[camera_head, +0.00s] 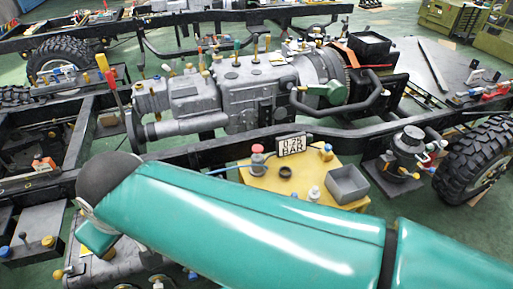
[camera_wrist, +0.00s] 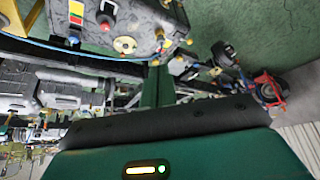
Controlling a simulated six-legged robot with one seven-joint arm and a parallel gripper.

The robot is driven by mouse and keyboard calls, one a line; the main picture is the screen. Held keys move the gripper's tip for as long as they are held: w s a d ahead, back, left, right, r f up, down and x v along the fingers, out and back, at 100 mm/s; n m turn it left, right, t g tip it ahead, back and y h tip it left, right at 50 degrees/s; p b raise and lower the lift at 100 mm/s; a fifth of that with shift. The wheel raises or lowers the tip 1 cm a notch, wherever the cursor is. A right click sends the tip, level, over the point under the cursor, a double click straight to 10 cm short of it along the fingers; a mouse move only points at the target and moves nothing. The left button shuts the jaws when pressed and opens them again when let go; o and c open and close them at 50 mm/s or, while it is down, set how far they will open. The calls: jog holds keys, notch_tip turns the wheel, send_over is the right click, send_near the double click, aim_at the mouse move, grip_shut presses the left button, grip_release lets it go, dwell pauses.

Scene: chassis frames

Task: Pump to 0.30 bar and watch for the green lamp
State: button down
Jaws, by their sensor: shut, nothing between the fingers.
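A yellow plate (camera_head: 240,177) stands in the middle of the head view. A small display (camera_head: 291,145) on its far edge shows digits above "BAR"; I cannot read the value surely. A red-topped knob (camera_head: 257,155) and a dark ring (camera_head: 285,171) sit on the plate, with a blue hose running left. Which part is the pump, I cannot tell. I make out no task lamp. My gripper (camera_wrist: 159,68) shows in the wrist view as two narrow green fingers, shut and empty, pointing toward a grey panel (camera_wrist: 150,18). In the head view my arm hides it.
A grey open box (camera_head: 347,185) sits at the plate's right side. A dark chassis rail (camera_head: 220,150) runs behind the plate, with a grey gearbox (camera_head: 235,90) beyond. A large tyre (camera_head: 478,158) stands at the right.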

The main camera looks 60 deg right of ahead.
jog(key=w+d+f+m, duration=0.35)
jog(key=w+d, duration=0.55)
jog(key=d, duration=0.5)
jog(key=m+g+h, duration=0.6)
jog(key=h, duration=0.1)
send_over(257, 149)
notch_tip(257, 149, down, 11)
jog(key=shift+d, duration=0.1)
jog(key=shift+w+f, duration=0.1)
jog(key=shift+f, duration=4.2)
jog(key=shift+f, duration=0.1)
